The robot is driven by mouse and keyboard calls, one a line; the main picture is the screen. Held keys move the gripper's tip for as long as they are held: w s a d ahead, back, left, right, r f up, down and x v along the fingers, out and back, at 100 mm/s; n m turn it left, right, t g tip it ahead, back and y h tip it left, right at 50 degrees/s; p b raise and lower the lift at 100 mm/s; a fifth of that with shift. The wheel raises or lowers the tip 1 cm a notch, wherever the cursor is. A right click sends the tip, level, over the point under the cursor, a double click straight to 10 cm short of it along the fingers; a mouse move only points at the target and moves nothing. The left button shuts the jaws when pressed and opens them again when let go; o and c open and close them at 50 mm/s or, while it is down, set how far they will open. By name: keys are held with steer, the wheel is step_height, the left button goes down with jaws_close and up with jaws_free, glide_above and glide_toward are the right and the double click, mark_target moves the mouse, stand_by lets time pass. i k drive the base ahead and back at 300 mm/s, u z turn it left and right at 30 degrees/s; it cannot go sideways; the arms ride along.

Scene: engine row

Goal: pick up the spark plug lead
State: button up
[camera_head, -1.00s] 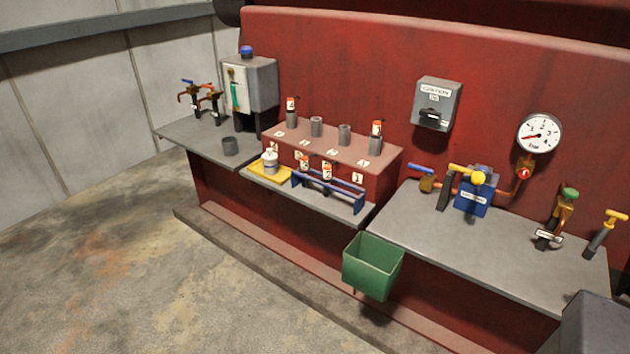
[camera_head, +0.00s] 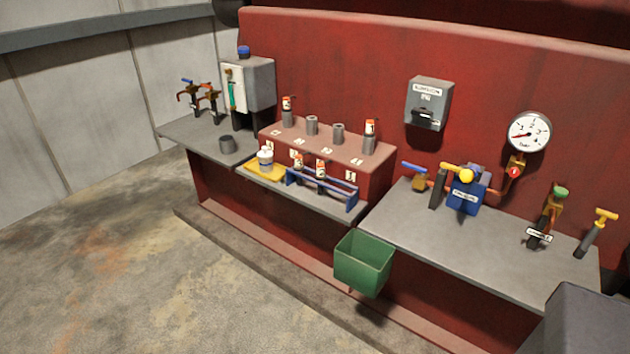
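No single part can be told for sure as the spark plug lead. Two similar pieces sit on the outer grey cylinders of the red engine block (camera_head: 372,182): a far-left one (camera_head: 287,103) and a far-right one (camera_head: 370,127). The two middle cylinders (camera_head: 311,125) (camera_head: 338,133) carry no such piece. My gripper is not in view.
A white jar (camera_head: 265,158) stands on a yellow tray (camera_head: 262,173) left of the rack. A green bin (camera_head: 362,265) hangs at the shelf's front. Valves and a blue unit (camera_head: 464,194) stand on the right shelf (camera_head: 415,227). The floor (camera_head: 150,270) in front is clear.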

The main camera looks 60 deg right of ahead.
mark_target(320, 176)
steer(key=k, duration=1.9)
steer(key=z, duration=1.2)
steer(key=i, duration=1.05)
steer(key=u, duration=0.05)
